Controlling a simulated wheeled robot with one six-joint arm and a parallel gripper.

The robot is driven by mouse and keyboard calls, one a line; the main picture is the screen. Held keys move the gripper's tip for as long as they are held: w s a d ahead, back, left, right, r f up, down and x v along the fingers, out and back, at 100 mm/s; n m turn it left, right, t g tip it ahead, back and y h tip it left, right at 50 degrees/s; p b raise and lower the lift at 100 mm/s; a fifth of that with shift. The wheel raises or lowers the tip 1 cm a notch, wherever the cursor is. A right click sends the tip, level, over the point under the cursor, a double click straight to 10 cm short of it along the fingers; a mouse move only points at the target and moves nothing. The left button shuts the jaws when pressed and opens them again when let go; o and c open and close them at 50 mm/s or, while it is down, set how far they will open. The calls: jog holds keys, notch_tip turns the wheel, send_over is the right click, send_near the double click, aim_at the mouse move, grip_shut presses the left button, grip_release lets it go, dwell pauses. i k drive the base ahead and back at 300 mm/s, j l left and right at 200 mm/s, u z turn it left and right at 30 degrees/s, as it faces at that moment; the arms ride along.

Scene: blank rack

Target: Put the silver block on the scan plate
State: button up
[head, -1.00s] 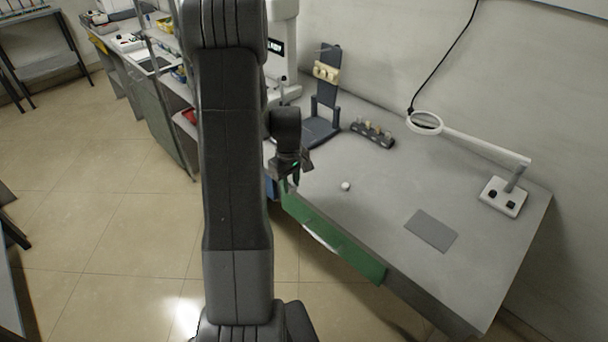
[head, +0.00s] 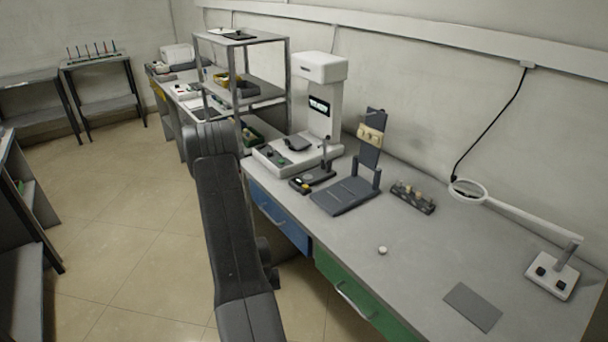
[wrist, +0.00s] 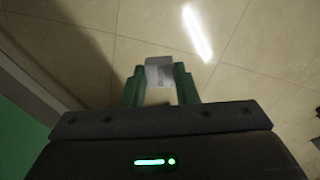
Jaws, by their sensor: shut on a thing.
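The silver block (wrist: 159,70) is held between the two green fingers of my gripper (wrist: 159,82) in the wrist view, with tiled floor below it. In the head view my gripper and the block are hidden behind my arm. A white machine (head: 321,95) with a small display stands on the bench, with a dark flat plate (head: 298,143) on its base. A flat grey rectangle (head: 473,307) lies near the front right of the bench. I cannot tell for sure which of these is the scan plate.
A dark stand (head: 345,196), a holder with several pegs (head: 412,198), a small white round piece (head: 382,250) and a magnifier lamp (head: 468,189) stand on the bench. A metal shelf (head: 240,75) rises at the back. Blue (head: 277,217) and green (head: 355,300) drawers front the bench.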

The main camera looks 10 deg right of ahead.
aim_at(298, 141)
jog(key=i+j+z, duration=0.3)
jog(key=z, duration=0.15)
jog(key=i+j+z, duration=0.2)
jog(key=j+z, duration=0.25)
jog(key=i+j, duration=0.15)
jog(key=j, duration=0.25)
jog(key=i+j+z, duration=0.1)
jog(key=j, duration=0.3)
jog(key=i+j, duration=0.15)
jog(key=j, duration=0.25)
jog(key=i+j+z, duration=0.1)
jog(key=j, duration=0.3)
